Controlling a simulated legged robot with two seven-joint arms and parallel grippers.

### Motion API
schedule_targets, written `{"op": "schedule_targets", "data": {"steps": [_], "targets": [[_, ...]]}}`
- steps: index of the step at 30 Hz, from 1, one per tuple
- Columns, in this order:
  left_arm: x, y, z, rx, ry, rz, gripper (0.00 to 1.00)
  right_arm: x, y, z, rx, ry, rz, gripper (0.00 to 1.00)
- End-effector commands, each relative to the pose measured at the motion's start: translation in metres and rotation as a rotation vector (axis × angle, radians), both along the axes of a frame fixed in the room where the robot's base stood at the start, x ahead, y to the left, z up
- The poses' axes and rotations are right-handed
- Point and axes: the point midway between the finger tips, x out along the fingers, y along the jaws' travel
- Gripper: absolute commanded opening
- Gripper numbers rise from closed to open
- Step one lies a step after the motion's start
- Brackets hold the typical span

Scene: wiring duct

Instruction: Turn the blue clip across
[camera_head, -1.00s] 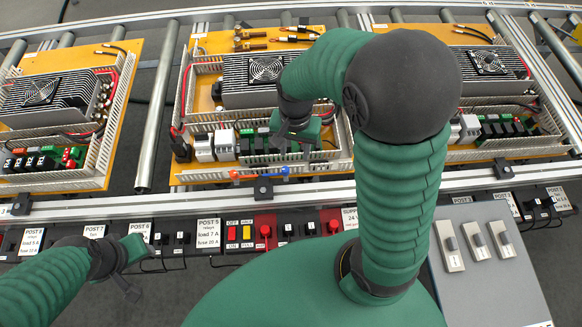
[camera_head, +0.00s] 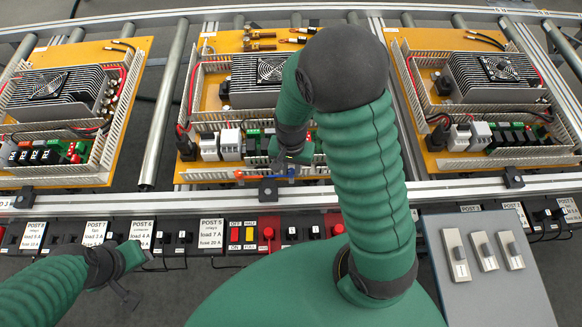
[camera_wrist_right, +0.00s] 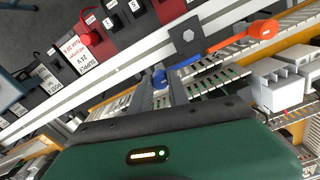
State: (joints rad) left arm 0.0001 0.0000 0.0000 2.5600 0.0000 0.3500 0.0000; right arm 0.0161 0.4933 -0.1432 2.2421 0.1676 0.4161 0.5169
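The blue clip (camera_head: 282,172) is at the front edge of the middle orange board (camera_head: 222,181), right of an orange clip (camera_head: 240,174). In the right wrist view the blue clip (camera_wrist_right: 187,63) lies beside the orange clip (camera_wrist_right: 245,36), and a blue end shows between my fingers. My right gripper (camera_head: 290,160) is low over the blue clip. In the wrist view its fingers (camera_wrist_right: 161,80) are apart on either side of that blue end; I cannot tell whether they touch it. My left gripper (camera_head: 134,277) hangs over the front strip, away from the clips; its opening is unclear.
A black block (camera_wrist_right: 187,36) on the metal rail (camera_head: 130,200) sits close to the clips. White relays (camera_wrist_right: 280,85) stand behind them. A strip of red and black switches (camera_head: 268,234) runs in front. A grey switch box (camera_head: 500,285) is at lower right.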

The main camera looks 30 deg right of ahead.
Motion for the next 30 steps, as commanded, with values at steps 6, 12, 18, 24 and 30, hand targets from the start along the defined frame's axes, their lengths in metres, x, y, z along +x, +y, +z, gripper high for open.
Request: {"op": "schedule_targets", "data": {"steps": [6, 12, 18, 24, 30], "targets": [[0.0000, 0.0000, 0.0000, 0.000, 0.000, 0.000, 0.36, 0.0008, 0.0005, 0.0001, 0.000, -0.001, 0.001, 0.00], [0.0000, 0.0000, 0.0000, 0.000, 0.000, 0.000, 0.36, 0.0011, 0.0004, 0.0002, 0.000, -0.001, 0.001, 0.00], [0.0000, 0.0000, 0.0000, 0.000, 0.000, 0.000, 0.36, 0.0013, 0.0004, 0.0002, 0.001, -0.002, 0.001, 0.00], [0.0000, 0.0000, 0.0000, 0.000, 0.000, 0.000, 0.36, 0.0015, 0.0003, 0.0003, 0.000, -0.003, 0.001, 0.00], [0.0000, 0.0000, 0.0000, 0.000, 0.000, 0.000, 0.36, 0.0016, 0.0002, 0.0004, 0.000, -0.003, 0.001, 0.00]]}}
